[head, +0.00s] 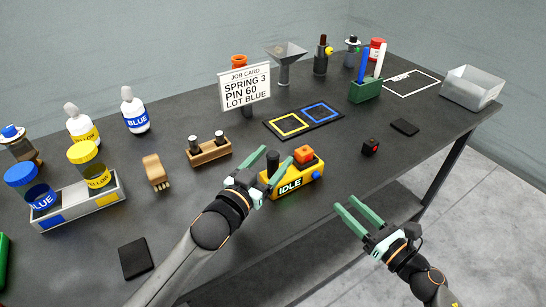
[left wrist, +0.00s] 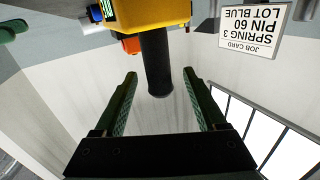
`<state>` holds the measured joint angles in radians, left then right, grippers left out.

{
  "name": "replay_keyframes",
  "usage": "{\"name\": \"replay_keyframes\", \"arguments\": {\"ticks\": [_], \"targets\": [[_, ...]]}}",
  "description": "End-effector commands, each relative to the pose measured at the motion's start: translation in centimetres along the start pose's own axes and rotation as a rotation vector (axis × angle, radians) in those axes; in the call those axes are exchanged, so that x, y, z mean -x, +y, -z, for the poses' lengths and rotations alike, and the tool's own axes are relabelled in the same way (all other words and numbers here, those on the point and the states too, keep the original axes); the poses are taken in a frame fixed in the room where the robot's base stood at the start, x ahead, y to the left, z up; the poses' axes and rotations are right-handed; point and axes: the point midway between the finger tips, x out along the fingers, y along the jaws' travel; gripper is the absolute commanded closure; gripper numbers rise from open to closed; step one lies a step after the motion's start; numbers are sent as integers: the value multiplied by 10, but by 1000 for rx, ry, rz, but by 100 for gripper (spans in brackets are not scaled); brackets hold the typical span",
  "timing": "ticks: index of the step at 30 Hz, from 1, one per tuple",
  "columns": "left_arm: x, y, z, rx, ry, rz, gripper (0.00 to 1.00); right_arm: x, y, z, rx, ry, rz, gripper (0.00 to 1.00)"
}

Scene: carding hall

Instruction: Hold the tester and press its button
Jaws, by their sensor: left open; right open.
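The yellow tester (head: 302,187) stands on the dark table and its display reads IDLE. It has an orange block (head: 304,154) on top, a blue knob (head: 316,175) on its right end and a black upright post (head: 272,158) at its left. My left gripper (head: 278,153) is open at the post, one finger to each side. In the left wrist view the black post (left wrist: 157,62) reaches between the open fingers (left wrist: 160,76), with no clear contact; the tester's yellow body (left wrist: 165,14) is at the top. My right gripper (head: 344,202) is open and empty, right of the tester beyond the table's front edge.
A small black block with a red top (head: 370,147) lies right of the tester. A wooden holder (head: 210,152) and a brush (head: 156,172) are to the left. A job card (head: 245,87) and a blue-and-yellow framed mat (head: 304,120) are behind.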

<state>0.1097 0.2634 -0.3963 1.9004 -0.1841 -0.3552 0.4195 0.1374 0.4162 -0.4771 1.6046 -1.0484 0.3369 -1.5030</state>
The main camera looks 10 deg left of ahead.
Motion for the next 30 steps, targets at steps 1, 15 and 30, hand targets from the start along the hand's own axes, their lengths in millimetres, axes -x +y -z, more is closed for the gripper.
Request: {"name": "replay_keyframes", "arguments": {"ticks": [1,15,30], "targets": [[-4,0,0,0,0,0,27,0,0,0,0,0,0,50],[-9,0,0,0,0,0,36,0,0,0,0,0,0,50],[-8,0,0,-1,0,0,92,0,0,0,0,0,0,50]]}}
